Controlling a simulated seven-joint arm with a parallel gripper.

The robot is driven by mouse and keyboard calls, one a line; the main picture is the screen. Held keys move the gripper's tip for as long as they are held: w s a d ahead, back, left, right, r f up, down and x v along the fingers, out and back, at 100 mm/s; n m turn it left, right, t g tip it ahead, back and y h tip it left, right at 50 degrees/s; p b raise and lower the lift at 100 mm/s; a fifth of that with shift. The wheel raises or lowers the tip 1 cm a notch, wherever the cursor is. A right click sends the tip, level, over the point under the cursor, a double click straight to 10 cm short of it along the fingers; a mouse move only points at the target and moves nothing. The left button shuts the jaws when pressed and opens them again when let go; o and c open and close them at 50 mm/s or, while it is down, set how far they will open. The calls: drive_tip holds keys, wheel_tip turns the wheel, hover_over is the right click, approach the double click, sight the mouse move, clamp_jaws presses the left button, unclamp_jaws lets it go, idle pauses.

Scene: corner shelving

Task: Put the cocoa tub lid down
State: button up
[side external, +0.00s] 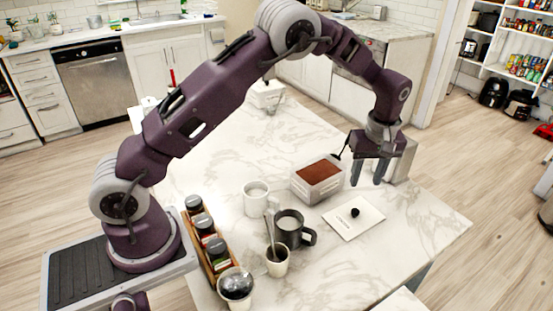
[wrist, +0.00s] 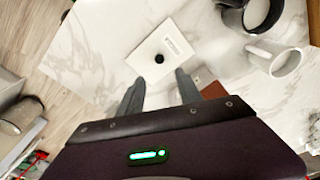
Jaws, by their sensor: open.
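The cocoa tub lid (side external: 345,222) is a flat white square with a small black knob. It lies flat on the marble counter, right of the open cocoa tub (side external: 313,187), which is full of brown powder. In the wrist view the lid (wrist: 150,45) lies just beyond my fingertips. My gripper (side external: 368,178) is open and empty, pointing down above the counter behind the lid, and apart from it. Its two fingers (wrist: 157,80) show spread in the wrist view. A corner of the brown powder (wrist: 213,91) shows beside the right finger.
A white mug (side external: 257,205), a dark mug (side external: 287,232) and a cup with a spoon (side external: 277,263) stand left of the lid. A wooden rack of jars (side external: 210,262) is near my base. The counter right of the lid is clear up to its edge.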

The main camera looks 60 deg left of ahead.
drive_tip(key=s+r+m+t+h, duration=0.15)
drive_tip(key=s+r+m, duration=0.45)
drive_tip(key=s+r, duration=1.1)
drive_tip(key=s+r+m+t, duration=0.2)
drive_tip(key=s+m, duration=0.4)
drive_tip(key=s, duration=1.2)
drive_tip(key=shift+a+m+t, duration=0.3)
drive_tip(key=shift+a+t, duration=0.15)
drive_tip(key=shift+t, duration=0.3)
